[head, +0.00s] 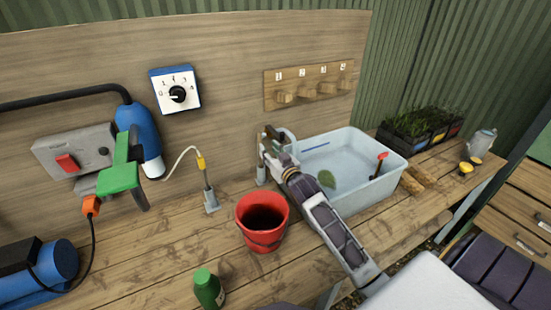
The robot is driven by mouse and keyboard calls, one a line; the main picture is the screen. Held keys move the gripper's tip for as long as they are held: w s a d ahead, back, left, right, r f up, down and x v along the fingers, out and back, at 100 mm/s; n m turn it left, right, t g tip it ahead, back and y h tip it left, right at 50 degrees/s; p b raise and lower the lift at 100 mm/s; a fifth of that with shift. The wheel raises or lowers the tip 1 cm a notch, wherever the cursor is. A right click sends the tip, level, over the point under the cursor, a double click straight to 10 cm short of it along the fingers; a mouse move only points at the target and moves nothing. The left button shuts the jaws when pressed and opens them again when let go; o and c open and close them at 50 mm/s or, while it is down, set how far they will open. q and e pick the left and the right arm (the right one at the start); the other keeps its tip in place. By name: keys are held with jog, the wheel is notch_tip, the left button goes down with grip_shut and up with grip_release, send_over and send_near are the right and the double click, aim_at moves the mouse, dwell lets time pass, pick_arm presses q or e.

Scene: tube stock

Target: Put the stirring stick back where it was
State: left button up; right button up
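My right gripper (268,146) is at the left end of the pale water tub (400,160), in front of the wooden back board. Its fingers are small and partly hidden by the wrist, so I cannot tell whether they are open or shut. I cannot clearly make out a stirring stick in or near it. A small grey upright piece (261,174) shows just below the gripper. My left gripper is not in view.
A red bucket (262,222) with dark contents stands left of my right forearm. A green bottle (208,288) is at the front. A probe in a grey stand (211,201) is behind the bucket. Numbered pegs (308,86) are on the board. Plant trays (418,134) stand at right.

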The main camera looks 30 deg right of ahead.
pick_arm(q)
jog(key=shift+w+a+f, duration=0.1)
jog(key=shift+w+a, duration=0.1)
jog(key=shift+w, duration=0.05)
pick_arm(e)
jog(key=shift+s+a, duration=0.1)
jog(key=shift+s, duration=1.9)
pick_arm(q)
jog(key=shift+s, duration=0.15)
pick_arm(e)
jog(key=shift+r, duration=0.2)
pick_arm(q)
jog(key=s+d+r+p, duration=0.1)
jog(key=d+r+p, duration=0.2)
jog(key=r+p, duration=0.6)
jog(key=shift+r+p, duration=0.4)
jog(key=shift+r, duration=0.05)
pick_arm(e)
notch_tip(320, 180, up, 10)
jog(key=shift+f, duration=0.15)
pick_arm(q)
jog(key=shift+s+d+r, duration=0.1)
